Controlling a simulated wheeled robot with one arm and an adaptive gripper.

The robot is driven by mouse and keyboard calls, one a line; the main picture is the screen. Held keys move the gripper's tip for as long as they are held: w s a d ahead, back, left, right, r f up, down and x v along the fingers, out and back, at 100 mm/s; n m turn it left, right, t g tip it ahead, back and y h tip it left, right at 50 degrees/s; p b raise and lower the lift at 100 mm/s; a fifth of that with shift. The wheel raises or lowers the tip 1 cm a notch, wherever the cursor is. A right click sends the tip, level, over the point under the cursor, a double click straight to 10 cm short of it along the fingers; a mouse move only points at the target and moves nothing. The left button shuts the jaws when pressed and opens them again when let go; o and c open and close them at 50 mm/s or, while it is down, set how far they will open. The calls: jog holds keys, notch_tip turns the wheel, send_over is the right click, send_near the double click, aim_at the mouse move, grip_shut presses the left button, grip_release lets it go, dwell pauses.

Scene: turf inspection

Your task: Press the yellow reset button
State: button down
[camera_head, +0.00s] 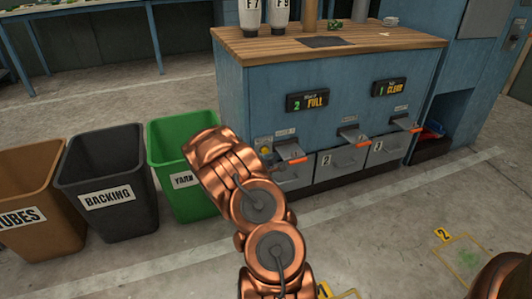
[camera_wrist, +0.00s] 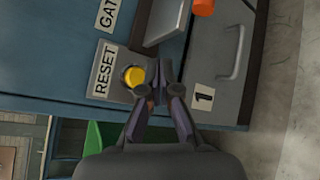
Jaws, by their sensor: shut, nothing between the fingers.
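The yellow reset button (camera_wrist: 134,76) sits in a round dark ring on a grey plate on the blue cabinet front, beside the RESET label (camera_wrist: 104,70). My gripper (camera_wrist: 160,90) is shut and empty in the wrist view. Its fingertips appear just beside the button in the picture; I cannot tell whether they touch it.
Drawer 1 (camera_wrist: 222,75) and a tilted grey flap (camera_wrist: 165,20) with an orange tip are close beside the button. A green YARN bin (camera_head: 180,150), a black BACKING bin (camera_head: 108,170) and a brown bin (camera_head: 35,185) stand left. The floor in front is largely clear.

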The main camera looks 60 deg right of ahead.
jog(key=shift+w+d, duration=0.45)
jog(key=shift+w, duration=0.2)
jog(key=shift+w+d, duration=0.4)
jog(key=shift+w, duration=0.2)
jog(key=shift+w, duration=0.1)
dwell(0.6)
jog(key=shift+w+d, duration=0.2)
jog(key=shift+w, duration=0.1)
jog(key=shift+w+d, duration=0.35)
jog(key=shift+w, duration=0.1)
dwell(1.0)
jog(key=shift+a, duration=0.1)
dwell(0.4)
jog(key=shift+s+a+b, duration=0.3)
jog(key=shift+s+a, duration=0.15)
jog(key=shift+s, duration=0.35)
jog(key=shift+s+a, duration=0.7)
jog(key=shift+s, duration=0.35)
jog(key=shift+s+a, duration=0.7)
jog(key=shift+s, duration=0.3)
